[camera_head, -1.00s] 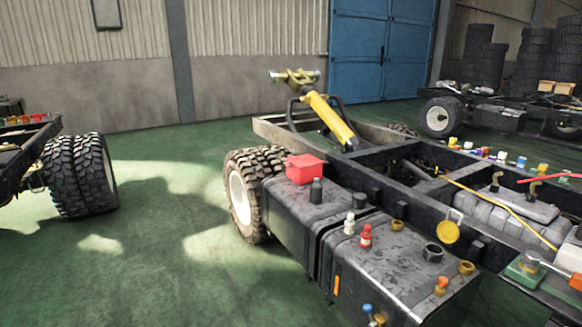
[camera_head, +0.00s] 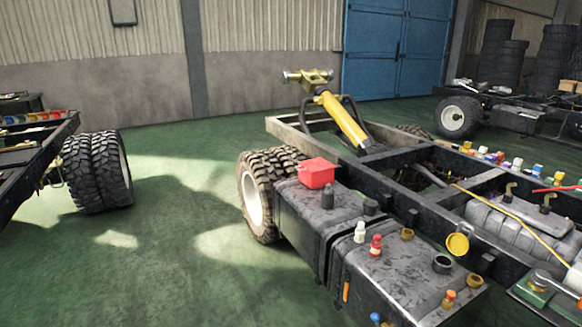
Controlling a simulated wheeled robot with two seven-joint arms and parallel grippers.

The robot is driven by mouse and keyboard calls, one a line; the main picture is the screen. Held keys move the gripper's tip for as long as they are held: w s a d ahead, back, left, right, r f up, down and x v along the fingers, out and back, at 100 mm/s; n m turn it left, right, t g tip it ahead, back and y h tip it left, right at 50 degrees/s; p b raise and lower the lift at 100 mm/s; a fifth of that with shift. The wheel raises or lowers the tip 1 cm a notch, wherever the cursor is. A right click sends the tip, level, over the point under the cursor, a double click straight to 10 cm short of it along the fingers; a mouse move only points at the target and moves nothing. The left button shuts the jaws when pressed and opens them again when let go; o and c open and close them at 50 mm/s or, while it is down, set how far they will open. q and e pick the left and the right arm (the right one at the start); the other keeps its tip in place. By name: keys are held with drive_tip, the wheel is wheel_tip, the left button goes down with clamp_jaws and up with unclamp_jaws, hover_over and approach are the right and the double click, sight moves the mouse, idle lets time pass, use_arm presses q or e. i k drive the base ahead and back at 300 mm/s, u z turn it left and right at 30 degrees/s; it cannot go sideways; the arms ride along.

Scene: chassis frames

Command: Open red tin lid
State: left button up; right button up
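A red tin (camera_head: 317,172), box-shaped, stands on the far end of the dark tank (camera_head: 300,205) beside the truck frame. Its top looks covered, but the lid's edge is too small to make out clearly. Neither of my grippers shows in the head view.
A large tyre (camera_head: 258,195) is left of the tank, and a yellow cylinder (camera_head: 343,120) rises behind. The green floor (camera_head: 170,240) to the left is clear.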

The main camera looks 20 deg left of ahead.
sight(316, 165)
drive_tip(key=u, duration=0.9)
drive_tip(key=i, duration=1.1)
drive_tip(key=u, duration=0.4)
drive_tip(key=i, duration=1.55)
drive_tip(key=z, duration=0.95)
